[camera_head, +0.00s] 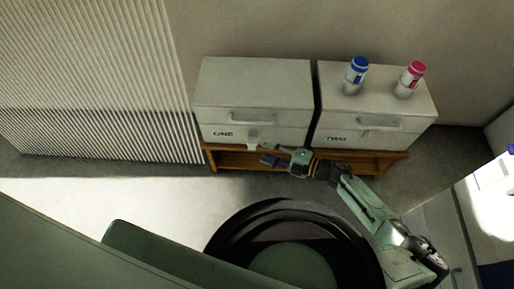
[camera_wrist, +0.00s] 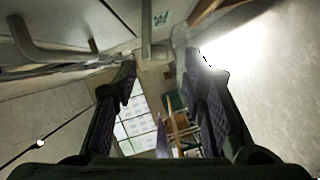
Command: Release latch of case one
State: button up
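Case one (camera_head: 252,88) is a pale box with the label ONE on its front, at the left on a low wooden bench. Its lid looks closed. Its pale latch (camera_head: 252,139) hangs at the middle of the front, below the handle (camera_head: 252,118). In the wrist view the latch (camera_wrist: 147,35) shows just beyond the fingertips, with the handle (camera_wrist: 55,50) to the left. My gripper (camera_head: 267,153) is just in front of the case's lower front, near the latch. Its two fingers (camera_wrist: 160,65) are apart with nothing between them. I cannot tell whether a fingertip touches the latch.
Case two (camera_head: 376,98) stands close at the right on the same wooden bench (camera_head: 375,157). A blue-capped bottle (camera_head: 356,75) and a red-capped bottle (camera_head: 409,80) stand on its lid. A ribbed wall panel (camera_head: 100,80) is at the left. The floor (camera_head: 120,195) before it is clear.

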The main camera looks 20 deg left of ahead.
jog(key=d, duration=0.5)
jog(key=shift+s+r, duration=0.3)
